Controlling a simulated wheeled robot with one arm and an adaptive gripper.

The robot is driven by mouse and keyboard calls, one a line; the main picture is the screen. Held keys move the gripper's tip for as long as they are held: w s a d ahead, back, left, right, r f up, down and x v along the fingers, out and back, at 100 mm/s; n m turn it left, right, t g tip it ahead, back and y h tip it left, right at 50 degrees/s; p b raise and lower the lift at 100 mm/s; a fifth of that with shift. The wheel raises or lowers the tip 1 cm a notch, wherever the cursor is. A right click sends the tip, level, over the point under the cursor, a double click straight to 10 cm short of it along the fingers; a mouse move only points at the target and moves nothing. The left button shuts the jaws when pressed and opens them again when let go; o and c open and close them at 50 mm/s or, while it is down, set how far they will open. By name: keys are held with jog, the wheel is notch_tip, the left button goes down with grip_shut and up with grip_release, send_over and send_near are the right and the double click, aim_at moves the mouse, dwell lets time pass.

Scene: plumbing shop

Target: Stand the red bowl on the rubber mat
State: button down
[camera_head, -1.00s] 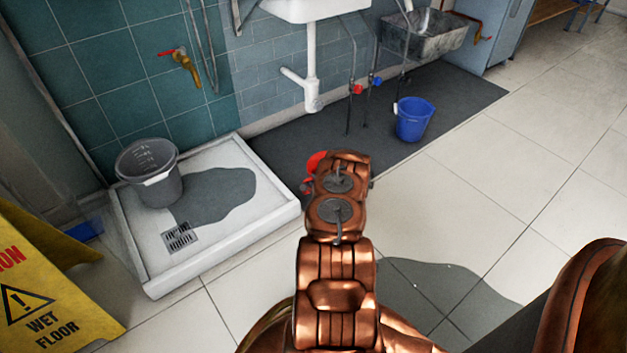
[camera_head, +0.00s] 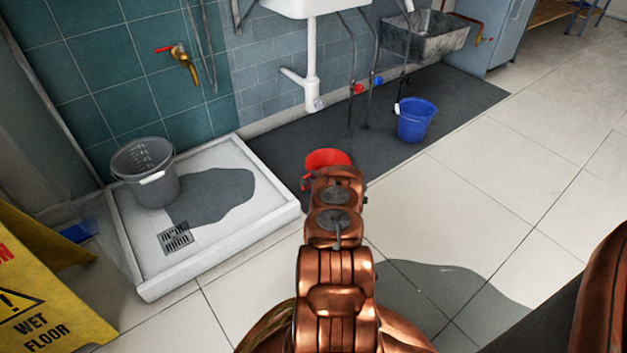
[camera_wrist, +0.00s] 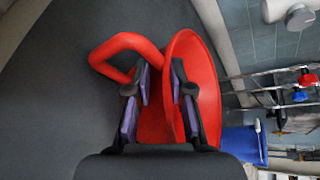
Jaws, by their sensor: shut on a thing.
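The red bowl (camera_head: 327,158) shows just beyond the end of my arm in the head view, partly hidden by it. In the wrist view the bowl (camera_wrist: 207,85) is seen close up, with its wide rim at the right and a red loop handle at the left. My gripper (camera_wrist: 160,82) has its two fingers on either side of the bowl's wall, shut on it. The dark grey rubber mat (camera_head: 455,95) lies on the floor along the wall. The bowl appears over its near part; I cannot tell whether it touches the mat.
A blue bucket (camera_head: 415,122) stands on the mat to the right. A white shower tray (camera_head: 225,249) with a grey bucket (camera_head: 147,172) is at the left. Pipes hang under the sink (camera_head: 310,8). A yellow wet-floor sign (camera_head: 40,275) stands at the front left. A puddle (camera_head: 450,290) lies at right.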

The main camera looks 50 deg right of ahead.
jog(key=c, duration=1)
grip_release()
jog(key=shift+r, duration=0.1)
